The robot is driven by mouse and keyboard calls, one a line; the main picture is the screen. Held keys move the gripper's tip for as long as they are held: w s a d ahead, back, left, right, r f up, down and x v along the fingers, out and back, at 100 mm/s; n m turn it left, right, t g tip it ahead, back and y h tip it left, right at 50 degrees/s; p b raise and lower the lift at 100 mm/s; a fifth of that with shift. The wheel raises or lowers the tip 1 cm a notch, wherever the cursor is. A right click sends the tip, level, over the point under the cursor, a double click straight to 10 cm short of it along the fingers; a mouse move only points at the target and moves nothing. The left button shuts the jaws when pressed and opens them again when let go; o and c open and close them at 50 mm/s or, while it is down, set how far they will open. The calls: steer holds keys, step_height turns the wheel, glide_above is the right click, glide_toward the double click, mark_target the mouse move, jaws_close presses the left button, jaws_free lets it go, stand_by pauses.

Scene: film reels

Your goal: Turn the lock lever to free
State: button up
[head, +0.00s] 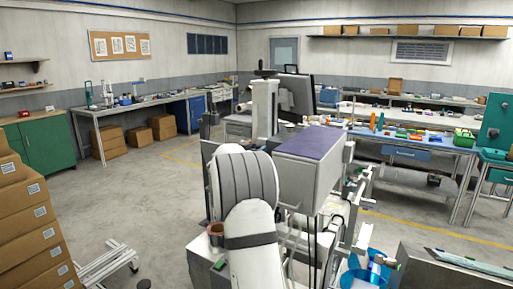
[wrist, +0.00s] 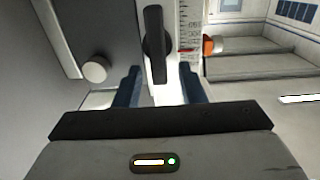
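A black lever (wrist: 154,45), likely the lock lever, stands upright in the wrist view, with a wider round hub at its middle. My gripper (wrist: 159,72) is open, its two dark blue fingers apart and empty. In the picture the lever's lower end lies in the gap between the fingertips, with space on both sides. I see no contact, and cannot tell how far ahead of the fingertips it is. In the head view my white arm reaches forward in the middle; my gripper and the lever cannot be made out there.
In the wrist view a pale round knob (wrist: 95,70) sits on a grey panel left of the lever. A scale strip (wrist: 189,28) with a red mark stands just right. In the head view, cardboard boxes (head: 32,225) stand left and a cluttered workbench (head: 400,140) stands right.

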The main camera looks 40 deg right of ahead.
steer(key=shift+c, duration=0.4)
jaws_close()
steer(key=shift+f+b, duration=0.15)
steer(key=shift+b, duration=0.7)
steer(key=shift+w+a+f+n+b, duration=0.2)
steer(key=shift+w+f+n+b, duration=0.25)
steer(key=shift+n+b, duration=2.2)
steer(key=shift+w+a+f+n+b, duration=0.15)
steer(key=shift+w+f+n+b, duration=0.25)
steer(key=shift+n+b, duration=2.2)
steer(key=shift+w+a+f+n+b, duration=0.35)
steer(key=shift+n+b, duration=1.25)
steer(key=shift+n, duration=2.05)
steer(key=shift+w+d+f, duration=0.1)
steer(key=shift+d, duration=0.05)
